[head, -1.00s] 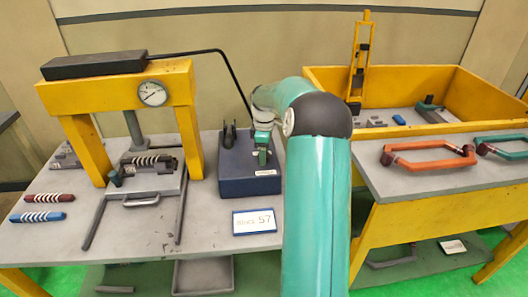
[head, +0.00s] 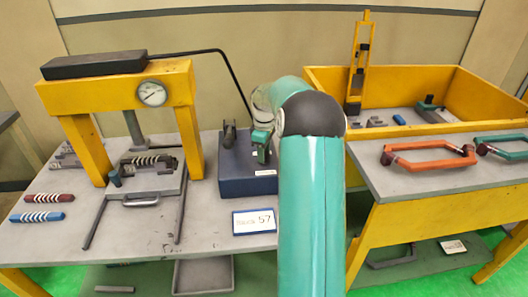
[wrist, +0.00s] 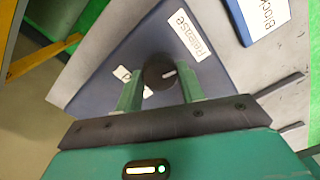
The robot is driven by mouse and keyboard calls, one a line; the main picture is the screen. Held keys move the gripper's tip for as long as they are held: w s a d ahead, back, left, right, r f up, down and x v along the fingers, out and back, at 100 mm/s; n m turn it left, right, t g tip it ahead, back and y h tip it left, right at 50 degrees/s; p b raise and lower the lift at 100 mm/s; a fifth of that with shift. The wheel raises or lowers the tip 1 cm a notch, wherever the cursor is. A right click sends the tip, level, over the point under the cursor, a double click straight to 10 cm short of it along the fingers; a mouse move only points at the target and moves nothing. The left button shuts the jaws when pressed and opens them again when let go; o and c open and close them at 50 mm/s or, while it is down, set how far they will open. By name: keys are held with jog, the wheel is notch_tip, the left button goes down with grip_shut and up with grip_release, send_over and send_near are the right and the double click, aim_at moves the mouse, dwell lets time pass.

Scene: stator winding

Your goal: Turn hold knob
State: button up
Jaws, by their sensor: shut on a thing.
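The knob (wrist: 160,73) is dark and round with a white pointer line, and it shows in the wrist view on the sloped face of the dark blue control box (wrist: 120,65). My gripper (wrist: 160,85) has its two green fingers on either side of the knob, shut on it. A white label reading "Release" (wrist: 189,35) is beside the knob. A second label (wrist: 130,82) is partly hidden by a finger. In the head view the box (head: 248,186) stands on the grey table, and my arm hides its right part and the knob.
A yellow press (head: 115,95) with a dial gauge (head: 152,93) stands left of the box. A "Block 57" card (head: 254,221) lies in front of the box. A yellow-walled bin (head: 440,85) is at the right, behind orange (head: 428,156) and teal handles.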

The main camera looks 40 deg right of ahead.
jog(key=m, duration=0.4)
jog(key=shift+m, duration=0.3)
jog(key=m, duration=0.4)
jog(key=shift+m, duration=0.3)
jog(key=m, duration=0.3)
jog(key=shift+m, duration=0.3)
jog(key=m, duration=0.4)
jog(key=shift+m, duration=0.3)
jog(key=m, duration=0.3)
jog(key=shift+m, duration=0.3)
jog(key=m, duration=1.2)
jog(key=shift+m, duration=0.3)
